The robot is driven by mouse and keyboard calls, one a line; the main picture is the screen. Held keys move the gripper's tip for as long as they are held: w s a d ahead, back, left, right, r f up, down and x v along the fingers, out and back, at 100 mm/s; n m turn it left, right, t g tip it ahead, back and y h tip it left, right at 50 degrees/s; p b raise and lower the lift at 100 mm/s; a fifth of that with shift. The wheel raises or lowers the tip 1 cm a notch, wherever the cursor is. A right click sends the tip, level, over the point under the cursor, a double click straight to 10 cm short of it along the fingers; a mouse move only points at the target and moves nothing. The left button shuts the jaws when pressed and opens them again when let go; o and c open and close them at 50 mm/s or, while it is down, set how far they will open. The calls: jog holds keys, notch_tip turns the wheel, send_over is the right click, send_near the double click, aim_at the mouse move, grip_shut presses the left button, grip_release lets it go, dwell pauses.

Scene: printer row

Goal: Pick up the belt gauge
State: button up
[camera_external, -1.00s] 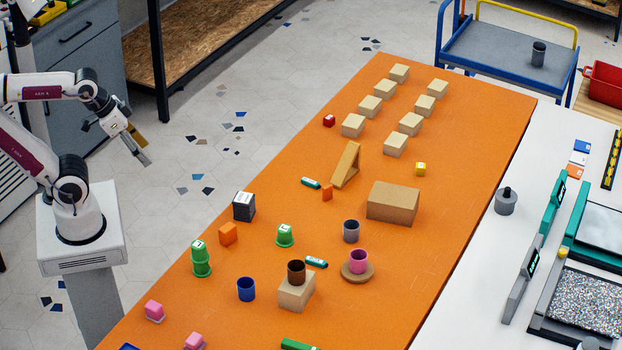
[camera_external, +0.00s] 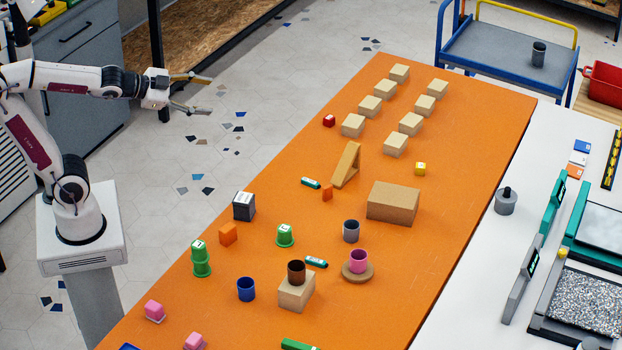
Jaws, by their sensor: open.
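My gripper (camera_external: 206,94) is open and empty. It is at the upper left, over the floor to the left of the orange table (camera_external: 270,160), with its fingers pointing right. I cannot tell for certain which thing is the belt gauge. Two small teal pieces with pale labels lie flat on the table: one (camera_external: 311,183) left of the wooden wedge, the other (camera_external: 316,262) near the brown cup. A longer green piece (camera_external: 298,344) is cut off at the bottom edge. My gripper is well apart from all of them.
A wooden wedge (camera_external: 346,165), a cardboard-coloured box (camera_external: 393,203), a dark cube (camera_external: 244,206) and green cups (camera_external: 201,259) stand on the table. A brown cup (camera_external: 296,272) sits on a wooden block. Several tan blocks (camera_external: 353,125) line the far end.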

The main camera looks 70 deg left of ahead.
jog(key=w+d+f+m+h, duration=0.65)
jog(key=w+m, duration=0.25)
jog(key=w, duration=0.2)
jog(key=n+g+h, duration=0.3)
jog(key=g+h, duration=0.1)
jog(key=h, duration=0.6)
send_near(223, 227)
jog(key=shift+w+d+r, duration=0.3)
jog(key=shift+w+d, duration=0.35)
jog(key=shift+d, duration=0.2)
jog(key=shift+s+a+f+n+t, duration=0.2)
jog(key=shift+s+f+n+t, duration=0.1)
jog(key=shift+f+n, duration=0.2)
jog(key=shift+w+d, duration=0.1)
jog(key=shift+x, duration=1.25)
jog(key=shift+w, duration=0.1)
